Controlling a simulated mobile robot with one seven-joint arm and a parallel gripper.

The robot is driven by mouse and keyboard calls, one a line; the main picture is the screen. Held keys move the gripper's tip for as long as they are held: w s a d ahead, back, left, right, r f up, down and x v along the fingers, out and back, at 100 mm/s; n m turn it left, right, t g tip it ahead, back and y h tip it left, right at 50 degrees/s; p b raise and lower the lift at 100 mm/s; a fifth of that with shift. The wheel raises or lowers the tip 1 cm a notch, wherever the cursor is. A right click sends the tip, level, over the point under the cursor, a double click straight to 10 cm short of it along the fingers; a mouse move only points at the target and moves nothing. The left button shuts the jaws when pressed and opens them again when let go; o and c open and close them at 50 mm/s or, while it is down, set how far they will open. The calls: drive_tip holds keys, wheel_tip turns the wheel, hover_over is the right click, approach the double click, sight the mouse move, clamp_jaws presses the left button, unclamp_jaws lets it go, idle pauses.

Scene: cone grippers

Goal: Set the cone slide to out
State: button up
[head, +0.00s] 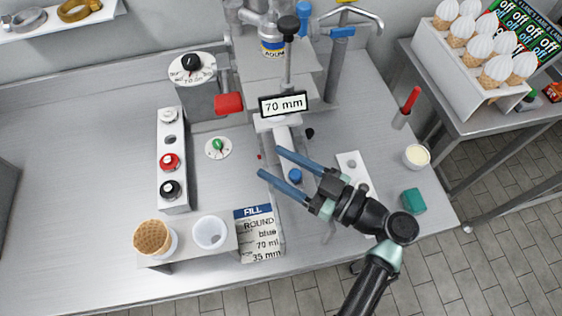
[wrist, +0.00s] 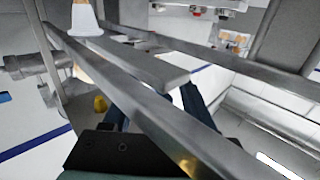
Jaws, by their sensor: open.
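The filling machine (head: 275,75) stands at the back centre of the steel bench, with a "70 mm" sign (head: 283,104) on its front. A pale slide-like track (head: 283,135) runs forward below the sign; I take it for the cone slide, but its exact position is unclear. In the wrist view, metal bars (wrist: 140,65) cross in front of the fingers.
A button box (head: 172,150) and a dial (head: 190,66) stand left. A waffle cone (head: 152,237) and white cup (head: 210,232) sit in a front holder beside the FILL card (head: 258,234). A red-handled tool (head: 407,105), cream cup (head: 417,156) and green block (head: 413,201) are right.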

clamp_jaws()
idle(1.3)
